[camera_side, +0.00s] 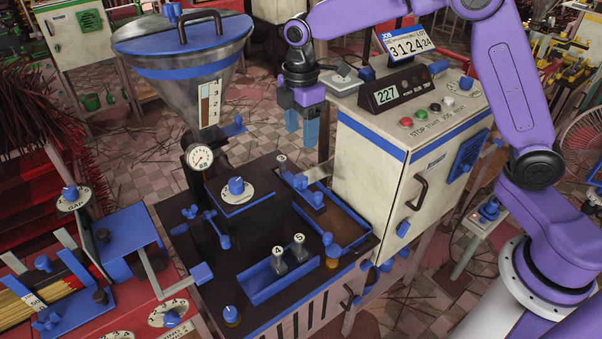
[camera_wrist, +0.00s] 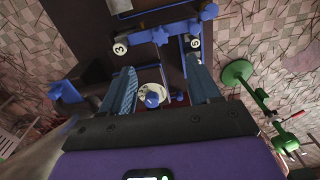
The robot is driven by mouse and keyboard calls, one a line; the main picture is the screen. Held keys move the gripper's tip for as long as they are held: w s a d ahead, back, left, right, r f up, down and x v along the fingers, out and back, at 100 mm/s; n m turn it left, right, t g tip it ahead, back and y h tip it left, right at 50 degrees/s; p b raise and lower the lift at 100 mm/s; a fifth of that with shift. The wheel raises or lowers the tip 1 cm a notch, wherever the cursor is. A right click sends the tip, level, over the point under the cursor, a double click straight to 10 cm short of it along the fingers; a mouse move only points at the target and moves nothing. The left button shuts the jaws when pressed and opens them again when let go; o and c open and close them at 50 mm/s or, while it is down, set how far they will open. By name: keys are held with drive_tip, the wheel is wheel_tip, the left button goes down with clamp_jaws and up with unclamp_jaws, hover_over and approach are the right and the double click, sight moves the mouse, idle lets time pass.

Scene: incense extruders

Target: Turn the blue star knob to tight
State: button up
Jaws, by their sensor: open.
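Two blue star-shaped knobs show in the wrist view: one star knob (camera_wrist: 160,36) lies ahead of my fingertips, the other star knob (camera_wrist: 208,12) is farther up and right. In the side view, blue knobs (camera_side: 300,181) sit along the right part of the dark extruder top (camera_side: 262,215); I cannot tell which of them is the task's knob or how tight it is. My gripper (camera_side: 302,122) hangs fingers-down, above and behind these knobs, apart from them. In the wrist view, my gripper (camera_wrist: 160,66) has its blue fingers wide apart with nothing held between them.
The metal hopper (camera_side: 180,55) with its gauge (camera_side: 200,157) rises left of my gripper. A cream control cabinet (camera_side: 375,175) stands close on its right. Blue trays and numbered posts (camera_side: 298,243) crowd the extruder top. A green stand (camera_wrist: 238,73) is on the floor.

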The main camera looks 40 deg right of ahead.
sight(301, 178)
wheel_tip(301, 178, down, 13)
drive_tip(key=shift+r, duration=0.1)
idle(0.3)
drive_tip(key=c, duration=1)
